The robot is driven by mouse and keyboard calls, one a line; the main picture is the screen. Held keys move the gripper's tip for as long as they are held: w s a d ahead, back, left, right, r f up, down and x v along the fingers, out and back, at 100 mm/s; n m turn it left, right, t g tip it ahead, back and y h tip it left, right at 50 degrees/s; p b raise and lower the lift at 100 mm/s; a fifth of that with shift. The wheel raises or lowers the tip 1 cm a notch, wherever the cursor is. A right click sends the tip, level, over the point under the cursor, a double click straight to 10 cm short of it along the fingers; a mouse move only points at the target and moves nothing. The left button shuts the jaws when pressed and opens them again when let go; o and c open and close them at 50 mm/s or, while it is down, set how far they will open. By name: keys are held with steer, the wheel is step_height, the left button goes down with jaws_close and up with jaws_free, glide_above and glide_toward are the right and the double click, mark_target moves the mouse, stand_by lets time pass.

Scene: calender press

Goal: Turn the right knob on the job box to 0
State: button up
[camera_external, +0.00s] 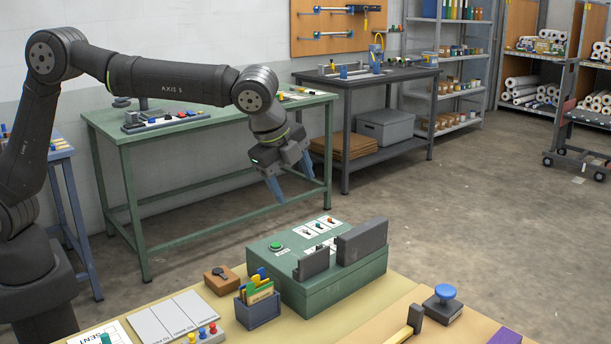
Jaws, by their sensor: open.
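The job box (335,289) is a green box on the front table. Its sloped top has a green button (276,246) at the left and white labelled plates with small knobs at the back right. A red-orange knob (330,220) is the rightmost one I can make out. Two dark upright plates on top partly hide more white plates and controls. The knob settings are too small to read. My gripper (291,181) is open and empty, its blue fingers pointing down, above and behind the box, apart from it.
Beside the box are a blue card holder (258,309) and a brown block with a black knob (221,280). A blue-topped stamp (444,298) and a wooden-handled tool (406,324) lie at the right. A green workbench (140,143) stands behind.

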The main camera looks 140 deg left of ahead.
steer(key=c, duration=0.3)
steer(key=shift+s+a, duration=0.1)
steer(key=shift+s, duration=0.1)
steer(key=shift+c, duration=1.1)
steer(key=n+t+h, duration=0.2)
steer(key=n+t, duration=0.2)
steer(key=n, duration=0.2)
glide_toward(318, 245)
steer(key=x, duration=0.8)
steer(key=shift+w, duration=0.1)
jaws_close()
